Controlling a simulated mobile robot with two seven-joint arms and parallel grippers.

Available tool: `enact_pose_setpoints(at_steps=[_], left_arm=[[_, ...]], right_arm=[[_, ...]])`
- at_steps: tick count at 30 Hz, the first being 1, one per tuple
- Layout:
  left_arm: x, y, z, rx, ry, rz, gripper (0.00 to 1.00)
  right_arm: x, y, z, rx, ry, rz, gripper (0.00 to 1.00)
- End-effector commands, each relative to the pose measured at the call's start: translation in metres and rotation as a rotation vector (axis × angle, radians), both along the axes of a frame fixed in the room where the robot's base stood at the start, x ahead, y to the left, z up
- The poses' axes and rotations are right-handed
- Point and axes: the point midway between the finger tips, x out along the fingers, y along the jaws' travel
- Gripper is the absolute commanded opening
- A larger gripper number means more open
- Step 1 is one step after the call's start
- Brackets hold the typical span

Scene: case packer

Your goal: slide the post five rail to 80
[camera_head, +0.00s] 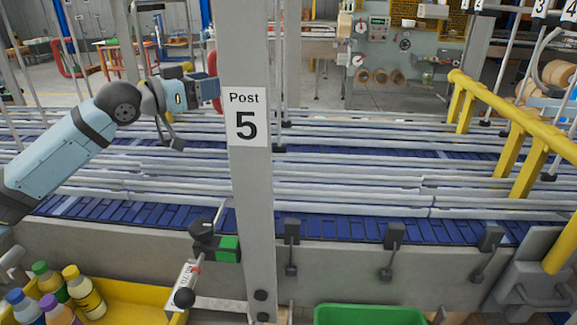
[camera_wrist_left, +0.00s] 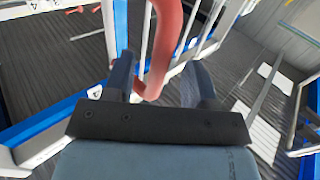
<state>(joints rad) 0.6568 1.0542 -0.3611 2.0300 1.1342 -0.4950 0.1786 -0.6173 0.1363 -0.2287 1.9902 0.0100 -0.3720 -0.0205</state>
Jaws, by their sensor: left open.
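The grey post five (camera_head: 260,190) stands upright in the middle of the head view, with a "Post 5" label. A bracket with a black clamp and green block (camera_head: 228,248) sits at its lower left. A pale scale strip (camera_head: 188,273) with a black ball knob (camera_head: 184,298) lies below the clamp; its numbers are too small to read.
Long grey guide rails (camera_head: 350,183) run over the blue conveyor (camera_head: 345,228). A yellow guard rail (camera_head: 520,118) stands at right. A yellow bin (camera_head: 125,268) with several bottles is at lower left; a green crate (camera_head: 370,314) is at the bottom.

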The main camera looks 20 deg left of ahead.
Motion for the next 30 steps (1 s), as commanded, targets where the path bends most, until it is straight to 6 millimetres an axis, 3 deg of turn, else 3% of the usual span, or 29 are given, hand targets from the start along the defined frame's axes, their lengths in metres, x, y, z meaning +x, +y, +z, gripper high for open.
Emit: enact_pose_setpoints(at_steps=[14,30], left_arm=[[-0.021,0.014,-0.002,0.002,0.001,0.001,0.51],[-0.056,0.036,-0.003,0.001,-0.001,0.001,0.51]], right_arm=[[0.001,0.0,-0.011,0.001,-0.003,0.0,0.43],[0.0,0.0,-0.045,-0.001,0.003,0.0,0.43]])
